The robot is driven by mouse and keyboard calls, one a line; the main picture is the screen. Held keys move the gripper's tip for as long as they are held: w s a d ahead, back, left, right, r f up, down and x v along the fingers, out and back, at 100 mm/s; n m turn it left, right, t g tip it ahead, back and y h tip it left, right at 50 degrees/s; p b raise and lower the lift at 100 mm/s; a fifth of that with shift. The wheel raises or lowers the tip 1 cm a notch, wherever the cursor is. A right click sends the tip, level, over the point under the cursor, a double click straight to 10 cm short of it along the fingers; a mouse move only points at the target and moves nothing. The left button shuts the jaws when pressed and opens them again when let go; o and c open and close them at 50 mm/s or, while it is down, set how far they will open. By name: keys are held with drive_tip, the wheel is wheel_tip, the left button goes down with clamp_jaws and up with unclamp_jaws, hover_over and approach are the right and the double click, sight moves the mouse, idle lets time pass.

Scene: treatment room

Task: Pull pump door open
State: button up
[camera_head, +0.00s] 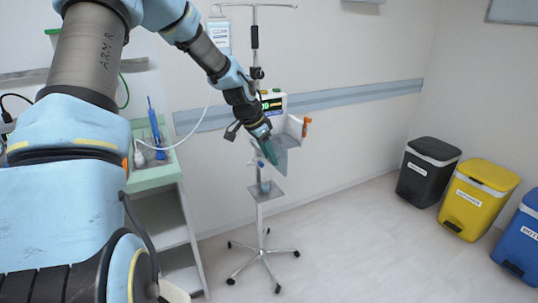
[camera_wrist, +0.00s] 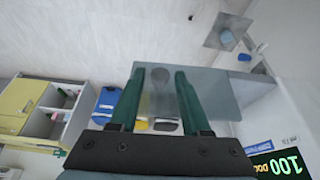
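The infusion pump (camera_head: 272,104) is on a pole stand, with a green-lit display and white housing. In the wrist view the door (camera_wrist: 218,92) lies behind the right finger and reaches across the finger gap. My gripper (camera_wrist: 160,72) has its two green fingers apart; in the head view my gripper (camera_head: 268,152) is beside the door. Contact cannot be told.
The pole stand has a small tray (camera_head: 266,192) below the pump and a wheeled base (camera_head: 262,255). A cart (camera_head: 165,225) stands at the left. Black (camera_head: 428,170), yellow (camera_head: 478,198) and blue (camera_head: 522,240) bins stand at the right. Floor between is clear.

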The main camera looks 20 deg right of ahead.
drive_tip(key=shift+o, duration=0.8)
drive_tip(key=w+b+v, duration=0.1)
drive_tip(key=b+v, duration=0.1)
drive_tip(key=v, duration=0.8)
drive_tip(key=shift+s+r, duration=0.4)
drive_tip(key=shift+s, duration=0.1)
drive_tip(key=shift+a, duration=0.15)
drive_tip(key=s+a+f+n+y, duration=0.2)
drive_tip(key=s+a+n, duration=0.5)
drive_tip(key=a, duration=0.5)
drive_tip(key=s+a+f+n+y, duration=0.2)
drive_tip(key=s+a+f+n, duration=0.2)
drive_tip(key=a, duration=0.9)
drive_tip(key=s+n, duration=0.3)
drive_tip(key=s, duration=0.2)
drive_tip(key=shift+s+a+f+n+t, duration=0.15)
drive_tip(key=shift+s+a+n+t, duration=0.15)
drive_tip(key=shift+s+a, duration=0.1)
